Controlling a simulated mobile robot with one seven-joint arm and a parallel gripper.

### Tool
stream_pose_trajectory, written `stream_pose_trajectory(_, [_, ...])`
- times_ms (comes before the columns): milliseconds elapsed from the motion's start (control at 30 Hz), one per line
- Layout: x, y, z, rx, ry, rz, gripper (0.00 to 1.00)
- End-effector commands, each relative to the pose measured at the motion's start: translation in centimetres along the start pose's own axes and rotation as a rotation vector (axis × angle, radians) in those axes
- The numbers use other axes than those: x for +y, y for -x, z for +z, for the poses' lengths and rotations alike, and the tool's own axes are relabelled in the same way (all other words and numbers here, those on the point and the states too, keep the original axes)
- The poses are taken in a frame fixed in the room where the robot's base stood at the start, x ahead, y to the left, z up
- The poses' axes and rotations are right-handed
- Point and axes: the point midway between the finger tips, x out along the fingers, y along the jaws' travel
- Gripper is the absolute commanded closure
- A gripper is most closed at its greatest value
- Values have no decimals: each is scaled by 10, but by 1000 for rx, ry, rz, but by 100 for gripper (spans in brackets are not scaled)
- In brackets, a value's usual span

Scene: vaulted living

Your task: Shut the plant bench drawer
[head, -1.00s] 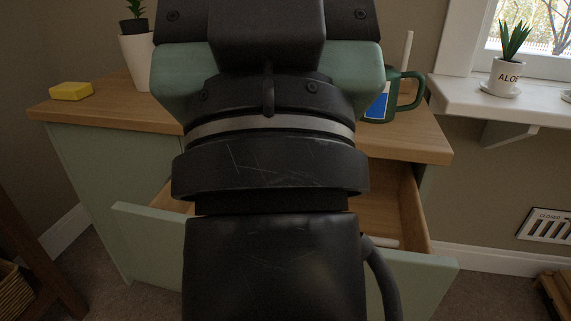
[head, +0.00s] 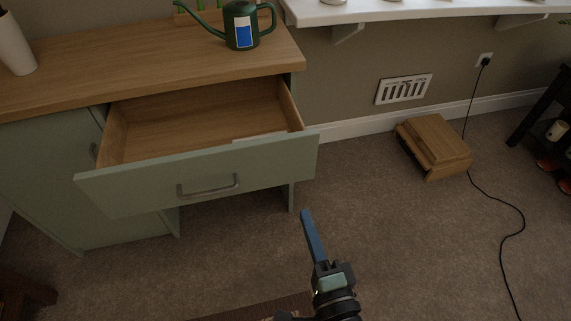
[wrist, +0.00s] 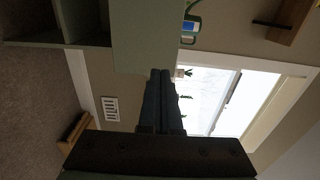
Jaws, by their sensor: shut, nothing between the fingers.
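The plant bench drawer (head: 150,186) is pulled well out of the green bench, its wooden inside showing. Its front is pale green with a grey bar handle (head: 208,186). A pale flat item (head: 258,137) lies inside near the front. My gripper (head: 306,214) is shut and empty, its blue fingers pointing up the picture, just below the drawer front's right end in the head view. I cannot tell whether they touch. In the wrist view the shut fingers (wrist: 160,76) show dark, beside a green panel (wrist: 145,35) that looks like the drawer front.
A green watering can (head: 240,25) and a white pot (head: 14,46) stand on the bench top (head: 130,62). A white sill (head: 400,10) juts from the wall. A wooden box (head: 436,143) and a black cable (head: 500,210) are on the carpet.

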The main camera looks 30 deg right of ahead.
Motion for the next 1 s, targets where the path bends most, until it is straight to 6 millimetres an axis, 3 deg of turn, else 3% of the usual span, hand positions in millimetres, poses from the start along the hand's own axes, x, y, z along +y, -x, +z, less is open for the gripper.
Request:
stream_pose_trajectory(167, [-1, -16, 0, 0, -5, -2, 100])
stream_pose_trajectory(700, [-1, -114, 0, -1, -2, -3, 100])
stream_pose_trajectory(1000, [0, -138, 0, 0, -2, -2, 100])
